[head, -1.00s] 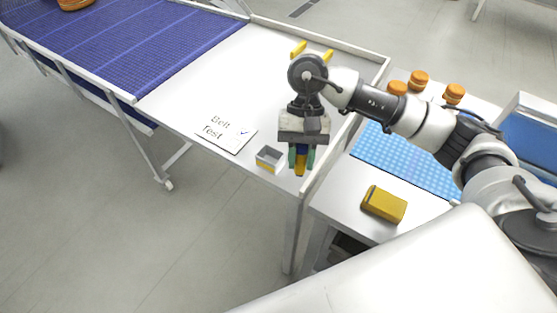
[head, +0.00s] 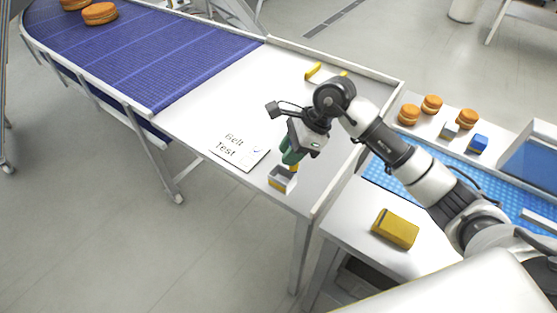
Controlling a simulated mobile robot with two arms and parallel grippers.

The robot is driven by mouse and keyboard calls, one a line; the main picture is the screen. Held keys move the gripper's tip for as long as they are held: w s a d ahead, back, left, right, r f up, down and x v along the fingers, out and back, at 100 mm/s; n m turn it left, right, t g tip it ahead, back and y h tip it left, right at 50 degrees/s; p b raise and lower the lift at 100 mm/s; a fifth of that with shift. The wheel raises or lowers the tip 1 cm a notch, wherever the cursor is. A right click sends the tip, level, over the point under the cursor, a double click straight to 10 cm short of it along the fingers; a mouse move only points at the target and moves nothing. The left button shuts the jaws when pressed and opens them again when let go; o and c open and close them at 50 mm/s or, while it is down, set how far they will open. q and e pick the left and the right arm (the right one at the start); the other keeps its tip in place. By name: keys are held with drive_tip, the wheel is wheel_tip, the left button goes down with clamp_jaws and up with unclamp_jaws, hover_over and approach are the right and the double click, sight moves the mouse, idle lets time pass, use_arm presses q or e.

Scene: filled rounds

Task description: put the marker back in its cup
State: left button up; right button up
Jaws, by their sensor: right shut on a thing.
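My right gripper (head: 289,158) has green fingertips and is tilted over the near end of the white table. It is shut on the marker, mostly hidden by the fingers; a small yellow part of the marker (head: 294,168) shows below them. The cup (head: 282,183) is a small square open holder, grey-white with a yellow band, standing near the table's front edge. The marker's visible end is right at the cup's back rim; I cannot tell whether it is inside or just above. My left gripper is out of view.
A "Belt Test" card (head: 239,153) lies left of the cup. A blue conveyor (head: 165,55) carries orange rounds (head: 100,14). Yellow brackets (head: 313,72) stand behind the gripper. The side table holds a yellow block (head: 395,229), more rounds (head: 431,104) and a blue cube (head: 478,144).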

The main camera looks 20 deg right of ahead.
sight(271, 176)
drive_tip(key=x, duration=0.2)
drive_tip(key=p+x, duration=0.1)
drive_tip(key=w+p+x, duration=0.1)
drive_tip(key=x, duration=0.1)
drive_tip(key=shift+f, duration=0.35)
drive_tip(key=shift+d+f, duration=0.1)
drive_tip(key=shift+f, duration=0.2)
drive_tip(key=shift+f, duration=0.1)
drive_tip(key=shift+f, duration=0.1)
drive_tip(key=o, duration=0.9)
drive_tip(key=shift+o, duration=0.2)
